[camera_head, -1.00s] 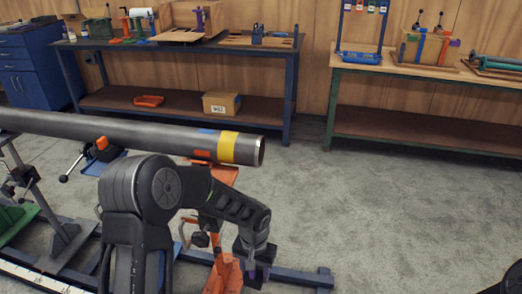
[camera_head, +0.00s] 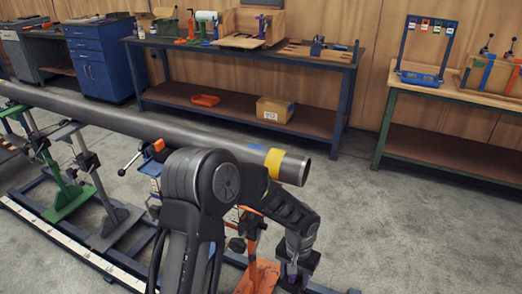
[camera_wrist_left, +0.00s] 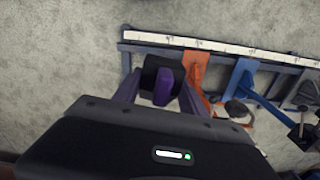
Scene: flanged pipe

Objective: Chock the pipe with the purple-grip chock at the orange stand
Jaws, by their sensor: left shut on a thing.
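The long grey pipe (camera_head: 190,136) with a yellow band (camera_head: 274,161) near its right end lies across its stands in the head view. The orange stand (camera_head: 262,278) is under the pipe's right end, partly hidden by my left arm. My left gripper (camera_head: 291,272) is low, to the right of the orange stand. It is shut on the purple-grip chock, a black block with a purple grip (camera_wrist_left: 163,86) between the fingers in the left wrist view. The orange stand (camera_wrist_left: 196,75) shows just right of the chock there. My right gripper is not in view.
A green stand (camera_head: 70,203) and a grey stand (camera_head: 118,217) stand on the rail frame at left, with a white scale strip (camera_head: 75,247). A workbench (camera_head: 240,52) and a blue cabinet (camera_head: 95,58) are behind. Floor (camera_head: 410,230) at right is clear.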

